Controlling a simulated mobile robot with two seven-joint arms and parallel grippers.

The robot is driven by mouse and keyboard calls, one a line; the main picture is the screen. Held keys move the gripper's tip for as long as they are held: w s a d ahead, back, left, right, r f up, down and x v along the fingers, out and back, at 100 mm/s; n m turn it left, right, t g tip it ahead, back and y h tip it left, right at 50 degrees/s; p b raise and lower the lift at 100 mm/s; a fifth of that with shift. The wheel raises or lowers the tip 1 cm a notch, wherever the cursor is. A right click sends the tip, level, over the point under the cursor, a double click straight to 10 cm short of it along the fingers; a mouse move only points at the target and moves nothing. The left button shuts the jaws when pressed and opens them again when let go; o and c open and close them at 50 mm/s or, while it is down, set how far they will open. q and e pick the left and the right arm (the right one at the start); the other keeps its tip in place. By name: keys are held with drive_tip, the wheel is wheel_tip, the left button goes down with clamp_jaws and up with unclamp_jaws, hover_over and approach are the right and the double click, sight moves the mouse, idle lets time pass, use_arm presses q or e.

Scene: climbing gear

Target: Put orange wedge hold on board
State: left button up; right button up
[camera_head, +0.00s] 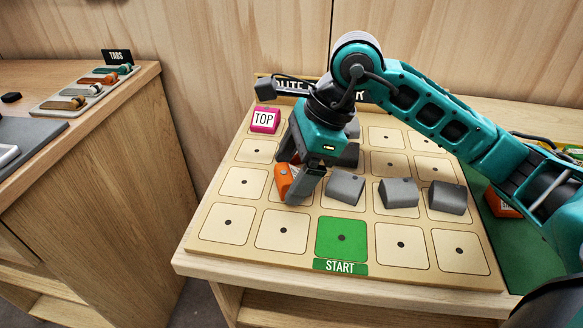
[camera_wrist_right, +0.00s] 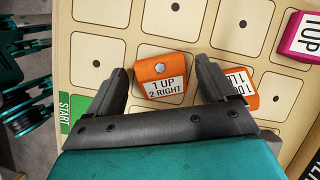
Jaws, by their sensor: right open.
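An orange wedge hold (camera_head: 283,180) sits at a second-row square of the board (camera_head: 232,247), left of the green START square. In the right wrist view the orange wedge hold (camera_wrist_right: 162,70) carries a label reading 1 UP 2 RIGHT. My right gripper (camera_head: 291,172) is low over the board; in the wrist view its spread fingers (camera_wrist_right: 164,84) stand on either side of the hold, with gaps showing. A second orange hold (camera_wrist_right: 244,96) sits beside the right finger, partly covered by it. My left gripper is not in view.
Several grey wedge holds (camera_head: 398,192) line the second row to the right. A pink TOP hold (camera_head: 264,119) is at the upper left. Another orange piece (camera_head: 503,203) lies on a green mat at the right. A side counter holds a TABS tray (camera_head: 62,105).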

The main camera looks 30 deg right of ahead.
drive_tip(key=p+v, duration=0.1)
drive_tip(key=v, duration=1)
drive_tip(key=shift+r+p, duration=0.2)
drive_tip(key=shift+p, duration=0.1)
drive_tip(key=shift+d, duration=0.1)
